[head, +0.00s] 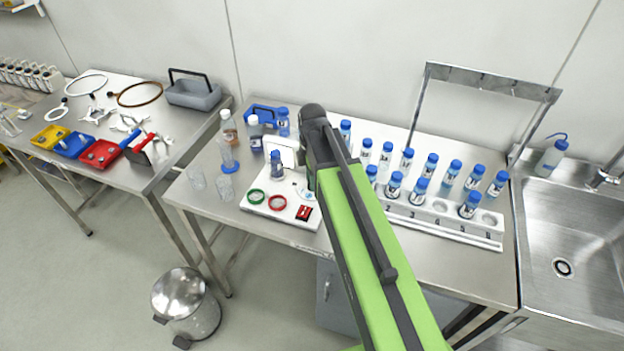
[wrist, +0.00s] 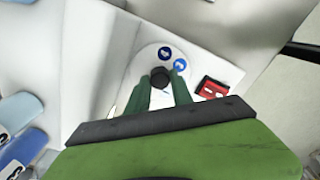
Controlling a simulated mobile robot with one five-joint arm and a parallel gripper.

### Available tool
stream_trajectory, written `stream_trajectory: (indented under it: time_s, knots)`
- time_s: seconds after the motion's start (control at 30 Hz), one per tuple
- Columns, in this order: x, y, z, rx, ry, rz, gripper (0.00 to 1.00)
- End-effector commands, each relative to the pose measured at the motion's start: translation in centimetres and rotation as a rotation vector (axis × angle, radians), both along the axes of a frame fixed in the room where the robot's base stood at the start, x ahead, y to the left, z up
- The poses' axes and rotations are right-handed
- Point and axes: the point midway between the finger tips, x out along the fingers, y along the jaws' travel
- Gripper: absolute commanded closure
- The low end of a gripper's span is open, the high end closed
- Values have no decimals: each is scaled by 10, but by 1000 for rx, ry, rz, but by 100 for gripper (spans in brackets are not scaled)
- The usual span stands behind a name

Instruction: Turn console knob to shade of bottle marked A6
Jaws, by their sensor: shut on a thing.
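The console (head: 263,211) is a white board with an upright white panel, on the middle bench left of my arm. In the wrist view its round white dial carries two blue marks (wrist: 165,53) and a small dark knob (wrist: 159,74). My gripper (wrist: 160,80) has its green fingers on both sides of the knob and is shut on it. The knob's pointer cannot be made out, and in the head view my arm hides the knob. Several blue-capped bottles (head: 430,165) stand in and behind a white numbered rack (head: 462,232) at right. Their labels are too small to read, so A6 cannot be picked out.
A green ring (head: 256,196), a red ring (head: 278,203) and a red switch (head: 304,213) are on the console. Glassware and a blue-based cylinder (head: 227,158) stand left of it. A sink (head: 568,240) is at far right, a bin (head: 185,303) below.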

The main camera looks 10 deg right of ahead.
Motion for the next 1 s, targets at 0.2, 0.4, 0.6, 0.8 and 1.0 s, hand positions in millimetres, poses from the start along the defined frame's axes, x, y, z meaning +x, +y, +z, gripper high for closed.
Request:
stream_trajectory:
  time_s: [0.2, 0.4, 0.6, 0.8, 1.0]
  knots:
    - [1, 0, 0, 0, -2, -186, 100]
    - [1, 0, 0, 0, -2, -377, 100]
    - [1, -1, 0, 0, -2, -567, 100]
    - [1, -1, 0, 1, -2, -757, 100]
    - [1, -1, 0, 1, -2, -948, 100]
